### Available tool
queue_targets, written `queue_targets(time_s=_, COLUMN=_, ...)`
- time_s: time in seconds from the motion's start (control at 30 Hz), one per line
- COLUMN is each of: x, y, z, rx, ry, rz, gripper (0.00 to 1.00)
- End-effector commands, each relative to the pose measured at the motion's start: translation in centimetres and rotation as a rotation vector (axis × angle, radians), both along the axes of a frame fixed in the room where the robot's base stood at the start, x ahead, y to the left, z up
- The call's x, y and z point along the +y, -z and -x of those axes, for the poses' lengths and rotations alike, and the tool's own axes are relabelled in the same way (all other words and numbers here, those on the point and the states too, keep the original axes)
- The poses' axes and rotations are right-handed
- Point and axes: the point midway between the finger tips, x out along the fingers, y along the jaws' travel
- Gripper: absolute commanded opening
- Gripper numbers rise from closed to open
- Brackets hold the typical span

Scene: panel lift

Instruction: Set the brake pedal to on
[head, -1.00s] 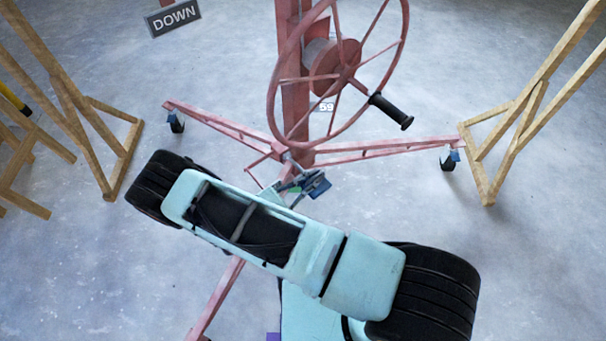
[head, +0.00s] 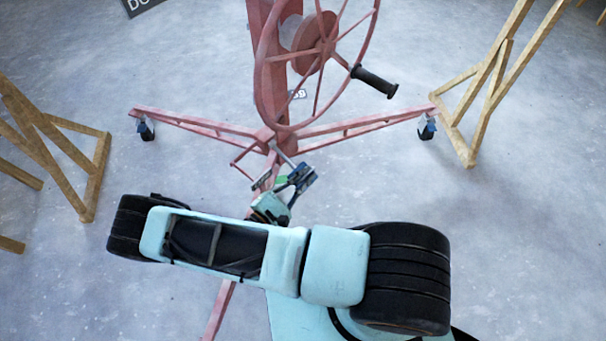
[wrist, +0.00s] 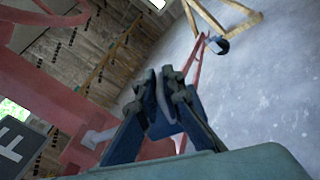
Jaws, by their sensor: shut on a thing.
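The red panel lift (head: 272,80) stands ahead of me, with its spoked wheel above and legs on the floor. The brake pedal (head: 284,158) looks like a small pale-grey bar low at the foot of its column. My gripper (head: 298,178) is at the pedal, low beside the column, and is shut on it. In the wrist view my gripper (wrist: 163,85) shows dark blue fingers close together; what lies between them is hard to make out. A grey metal piece (wrist: 97,136) joins the red frame left of the fingers. My arm's wrist partly hides the pedal area.
The wheel has a black handle (head: 374,82) on its right. Wooden trestles stand at left (head: 85,170) and right (head: 490,85). The lift's legs (head: 370,122) end in casters. A dark sign (wrist: 14,147) shows an F. Open floor lies at right.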

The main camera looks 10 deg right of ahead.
Motion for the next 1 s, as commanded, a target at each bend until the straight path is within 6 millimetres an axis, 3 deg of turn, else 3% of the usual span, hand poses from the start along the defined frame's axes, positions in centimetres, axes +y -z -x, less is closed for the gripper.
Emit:
queue_targets(time_s=0.03, x=-0.99, y=0.34, z=0.52, rx=0.004, ry=0.022, rz=0.007, gripper=0.0)
queue_targets(time_s=0.6, x=-1.04, y=0.94, z=0.68, rx=0.011, ry=0.023, rz=0.005, gripper=0.0)
queue_targets(time_s=0.63, x=-1.05, y=0.95, z=0.69, rx=0.011, ry=0.023, rz=0.005, gripper=0.1)
queue_targets(time_s=0.77, x=-0.96, y=0.93, z=0.67, rx=0.011, ry=0.023, rz=0.004, gripper=0.24)
queue_targets(time_s=1.0, x=-0.6, y=0.78, z=0.45, rx=0.007, ry=0.015, rz=0.003, gripper=0.24)
